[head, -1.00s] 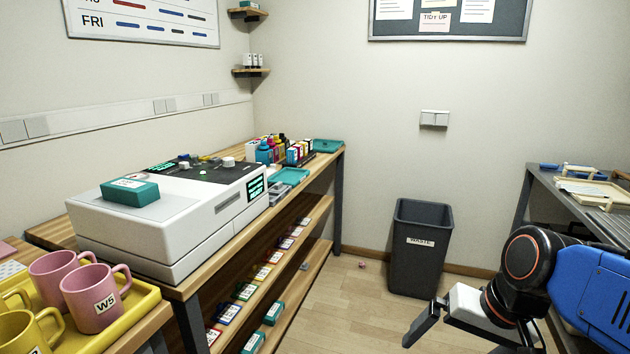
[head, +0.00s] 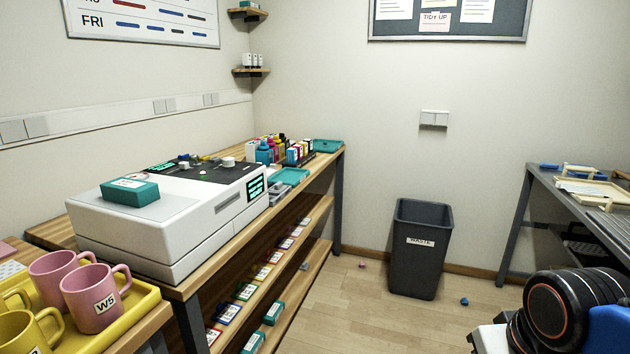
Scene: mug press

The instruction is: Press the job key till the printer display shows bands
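The white printer (head: 150,230) stands on the wooden bench at the left. A dark display (head: 256,188) with green lines of text is on its right end, too small to read. Several small buttons and a pale knob (head: 228,162) are on that panel. I cannot tell which is the job key, nor whether a display shows bands. My arm shows at the lower right, far from the printer. The fingers of my gripper are outside the picture.
A teal box (head: 130,192) lies on the printer. Mugs stand on a yellow tray (head: 140,310) at front left. Ink bottles (head: 268,152) and a teal tray (head: 290,175) are behind the printer. A grey waste bin (head: 420,265) stands on the mostly clear floor. A grey table (head: 545,180) is at right.

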